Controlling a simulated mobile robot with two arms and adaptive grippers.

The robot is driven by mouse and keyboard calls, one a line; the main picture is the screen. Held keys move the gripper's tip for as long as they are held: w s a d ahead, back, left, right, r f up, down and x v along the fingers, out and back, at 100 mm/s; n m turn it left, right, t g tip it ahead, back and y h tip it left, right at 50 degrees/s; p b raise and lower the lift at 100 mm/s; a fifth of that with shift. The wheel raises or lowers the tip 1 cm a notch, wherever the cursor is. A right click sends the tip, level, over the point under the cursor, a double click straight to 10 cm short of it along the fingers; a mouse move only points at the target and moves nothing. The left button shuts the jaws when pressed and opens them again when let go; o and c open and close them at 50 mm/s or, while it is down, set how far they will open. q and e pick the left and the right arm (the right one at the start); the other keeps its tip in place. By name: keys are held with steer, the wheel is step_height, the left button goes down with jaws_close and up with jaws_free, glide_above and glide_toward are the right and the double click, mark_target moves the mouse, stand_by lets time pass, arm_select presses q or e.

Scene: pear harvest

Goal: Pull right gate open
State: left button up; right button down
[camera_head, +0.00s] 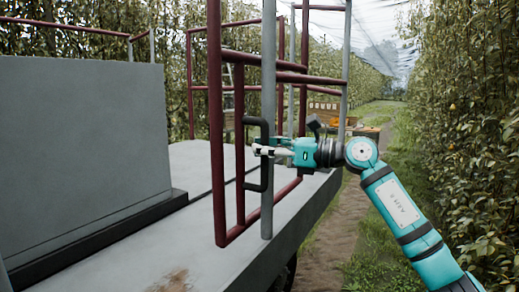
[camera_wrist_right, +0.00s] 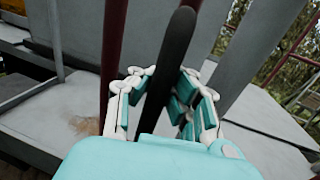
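The right gate (camera_head: 239,150) is a dark red tubular frame on the platform's near right side, with a grey upright post (camera_head: 268,100) along it. A black D-shaped handle (camera_head: 250,185) is fixed to it. My right gripper (camera_head: 258,150) reaches in from the right at the handle. In the right wrist view the handle (camera_wrist_right: 172,55) runs between the fingers of my right gripper (camera_wrist_right: 165,90), which bend in close on both sides of it. Full contact is partly hidden. My left gripper is not in view.
The grey platform deck (camera_head: 195,225) lies below and left, with a large grey box (camera_head: 85,140) on it. More red rails (camera_head: 190,85) stand behind. Leafy tree rows (camera_head: 465,150) border a grass path (camera_head: 375,235) at right. Orange crates (camera_head: 325,115) show farther back.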

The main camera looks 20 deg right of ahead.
steer(key=c, duration=1.9)
jaws_free()
steer(key=shift+f, duration=0.25)
steer(key=o, duration=0.7)
steer(key=shift+s+d+r, duration=0.2)
steer(key=shift+s+d, duration=0.3)
steer(key=shift+s, duration=0.05)
steer(key=shift+w+a, duration=0.3)
steer(key=shift+a, duration=0.05)
steer(key=v, duration=1.2)
